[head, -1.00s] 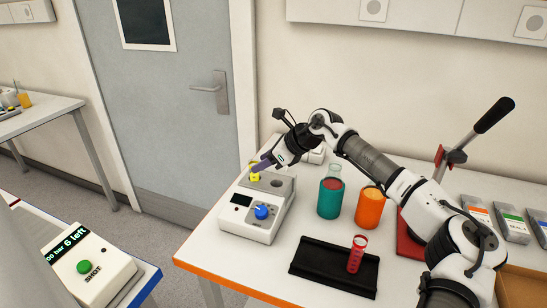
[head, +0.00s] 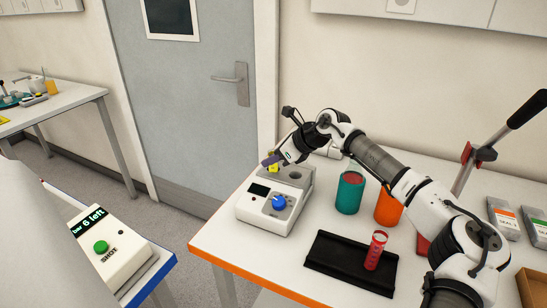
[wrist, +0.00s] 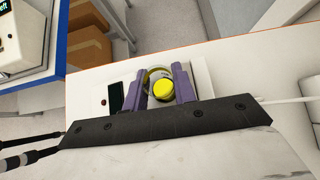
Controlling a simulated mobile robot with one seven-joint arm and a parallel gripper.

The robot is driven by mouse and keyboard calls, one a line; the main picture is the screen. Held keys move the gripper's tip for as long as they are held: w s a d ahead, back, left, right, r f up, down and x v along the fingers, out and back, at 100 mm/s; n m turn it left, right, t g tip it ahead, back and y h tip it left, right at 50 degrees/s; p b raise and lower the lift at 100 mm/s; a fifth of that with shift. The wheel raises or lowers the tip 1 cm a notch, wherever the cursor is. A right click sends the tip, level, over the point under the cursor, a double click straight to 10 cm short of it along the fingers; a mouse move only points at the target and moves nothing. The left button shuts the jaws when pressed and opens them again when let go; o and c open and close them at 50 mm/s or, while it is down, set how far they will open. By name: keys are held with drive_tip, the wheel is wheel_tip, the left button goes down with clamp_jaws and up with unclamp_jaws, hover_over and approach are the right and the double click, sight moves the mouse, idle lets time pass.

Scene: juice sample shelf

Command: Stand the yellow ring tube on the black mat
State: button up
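The yellow ring tube (wrist: 163,91) is between the purple fingers of my gripper (wrist: 161,85) in the wrist view. I see it nearly end-on, with a yellow disc in front of a yellow ring. In the head view a little yellow of the tube (head: 271,154) shows at the fingertips of my gripper (head: 271,162), over the back left of a white device with a blue knob (head: 257,208). Whether the fingers press on the tube is unclear. The tube's lower part is hidden. The black mat (head: 333,265) lies at the table front, right of the device.
A red tube (head: 375,251) stands upright on the mat's right part; the mat's left part is free. A teal jar (head: 349,193) and an orange jar (head: 387,208) stand behind the mat. A lever press (head: 483,154) is at the right. A device with a green button (head: 104,250) is at the left.

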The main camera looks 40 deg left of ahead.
clamp_jaws()
drive_tip(key=shift+r+p, duration=0.35)
drive_tip(key=shift+r, duration=0.45)
idle(0.4)
drive_tip(key=shift+r+p, duration=1.25)
drive_tip(key=shift+r, duration=1.45)
